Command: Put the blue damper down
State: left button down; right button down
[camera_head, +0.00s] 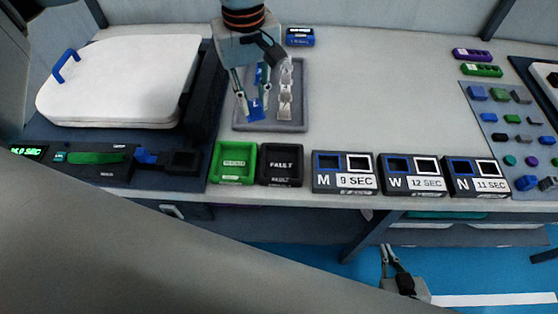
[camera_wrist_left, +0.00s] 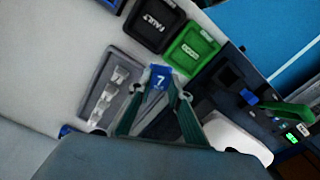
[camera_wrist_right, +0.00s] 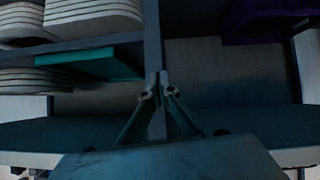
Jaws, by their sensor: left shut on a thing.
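The blue damper (camera_wrist_left: 160,77), marked with a 7, is between the fingertips of my left gripper (camera_wrist_left: 160,92). In the head view the blue damper (camera_head: 257,110) hangs from my left gripper (camera_head: 253,106) over the left part of a grey tray (camera_head: 270,126). I cannot tell whether it touches the tray. A row of pale clear pieces (camera_head: 285,95) stands along the tray's right side. My right gripper (camera_wrist_right: 156,84) is low in front of the bench, its fingertips together with nothing seen between them; it also shows in the head view (camera_head: 385,250).
A green bin (camera_head: 233,163) and a black FAULT bin (camera_head: 281,165) stand in front of the tray. Timer boxes M (camera_head: 344,173), W (camera_head: 411,175) and N (camera_head: 476,177) line the front edge.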

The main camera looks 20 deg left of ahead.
pick_arm(q)
jog(key=s+d+r+n+p, duration=0.2)
jog(key=s+d+r+n, duration=0.2)
jog(key=d+r+n, duration=0.65)
jog(key=a+f+n, duration=0.1)
jog(key=f, duration=0.4)
jog(key=a+f, duration=0.1)
jog(key=f, duration=0.5)
jog(key=a+f+n, duration=0.1)
jog(key=f, duration=0.4)
jog(key=shift+w+a+f+n, duration=0.1)
jog(key=shift+w+f+n, duration=0.05)
jog(key=shift+f+n, duration=0.25)
notch_tip(320, 180, down, 4)
jog(key=shift+f, duration=0.2)
jog(key=shift+f, duration=0.1)
jog(key=c, duration=1.9)
grip_release()
